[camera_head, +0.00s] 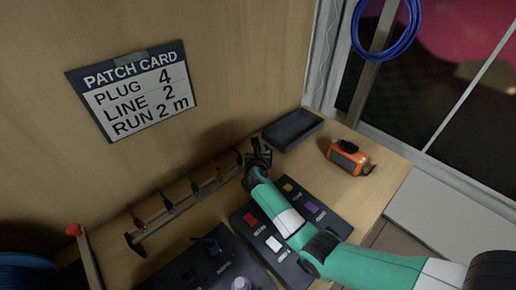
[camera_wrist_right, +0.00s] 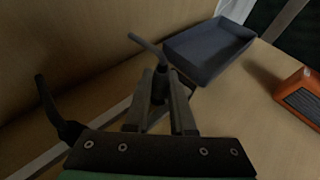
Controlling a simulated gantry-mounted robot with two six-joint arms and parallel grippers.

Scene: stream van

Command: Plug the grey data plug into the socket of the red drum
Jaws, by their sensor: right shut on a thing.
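My right gripper (camera_head: 257,156) is at the far right end of the plug rack (camera_head: 160,225), by the wooden wall. In the right wrist view its fingers (camera_wrist_right: 160,102) are shut on a dark grey plug (camera_wrist_right: 158,72) with a short bent tail sticking up. I take it for the grey data plug; its lower part is hidden between the fingers. Another dark plug (camera_wrist_right: 62,122) stands beside the gripper at the left of that view. The red drum and its socket do not show in either view. My left gripper is not in view.
Red, blue, green and yellow plugs stand along the rack. An empty dark tray (camera_head: 293,130) and an orange device (camera_head: 347,157) lie beyond the gripper. A button panel (camera_head: 258,232) lies under my right arm. A blue drum (camera_head: 28,270) is at lower left; a patch card (camera_head: 133,90) hangs above.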

